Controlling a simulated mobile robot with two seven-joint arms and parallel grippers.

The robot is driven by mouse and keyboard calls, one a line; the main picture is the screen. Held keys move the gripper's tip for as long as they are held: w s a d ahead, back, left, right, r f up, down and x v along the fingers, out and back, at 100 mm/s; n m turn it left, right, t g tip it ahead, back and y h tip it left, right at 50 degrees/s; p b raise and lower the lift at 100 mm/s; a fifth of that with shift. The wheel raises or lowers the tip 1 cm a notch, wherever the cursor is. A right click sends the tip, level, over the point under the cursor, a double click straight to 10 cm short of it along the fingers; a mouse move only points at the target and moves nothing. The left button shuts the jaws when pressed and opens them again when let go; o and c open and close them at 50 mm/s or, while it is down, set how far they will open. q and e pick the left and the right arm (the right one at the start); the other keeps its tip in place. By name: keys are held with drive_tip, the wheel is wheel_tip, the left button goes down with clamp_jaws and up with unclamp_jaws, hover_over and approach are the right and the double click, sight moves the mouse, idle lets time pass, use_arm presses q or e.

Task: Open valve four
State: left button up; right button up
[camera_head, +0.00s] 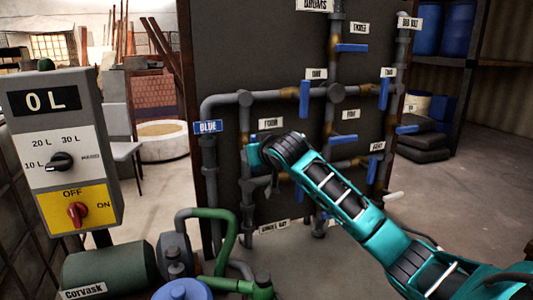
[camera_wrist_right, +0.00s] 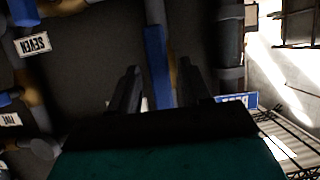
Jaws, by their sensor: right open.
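A dark panel carries grey pipes and several blue valve handles. The label FOUR (camera_head: 270,123) is on its left part, just above my right gripper (camera_head: 264,166). The gripper and arm hide the valve below that label in the head view. In the right wrist view a long blue handle (camera_wrist_right: 154,45), apparently valve four's, runs lengthwise along its pipe. My right gripper's two dark fingers are open, one on each side of it, and gaps show on both sides. Whether the fingertips reach past the handle I cannot tell. My left gripper is out of view.
Other blue handles are close by, under labels ONE (camera_head: 316,73), TWO (camera_head: 388,72) and THREE (camera_head: 360,28). A BLUE label (camera_head: 207,127) marks the left pipe. A control box (camera_head: 62,150) reading 0 L and a green pump (camera_head: 110,268) stand at left.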

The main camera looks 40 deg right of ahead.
drive_tip(key=v, duration=1.1)
drive_tip(key=shift+s, duration=0.2)
drive_tip(key=shift+a, duration=0.1)
drive_tip(key=s+a+f+n+y, duration=0.1)
drive_tip(key=a+f, duration=0.2)
drive_tip(key=f, duration=0.5)
drive_tip(key=s+a+f+n+g+y, duration=0.15)
drive_tip(key=a+f, duration=0.25)
drive_tip(key=f, duration=0.5)
drive_tip(key=s+a+f+n+y, duration=0.1)
drive_tip(key=s+a+f, duration=0.15)
drive_tip(key=f, duration=0.55)
drive_tip(key=s+a+f+n+y, duration=0.1)
drive_tip(key=s+a+f, duration=0.3)
drive_tip(key=s+f, duration=0.3)
drive_tip(key=s+a+f, duration=0.5)
drive_tip(key=s+f, duration=0.2)
drive_tip(key=s, duration=0.2)
drive_tip(key=shift+a+f+n+g+y, duration=0.3)
drive_tip(key=shift+n+g+y, duration=0.05)
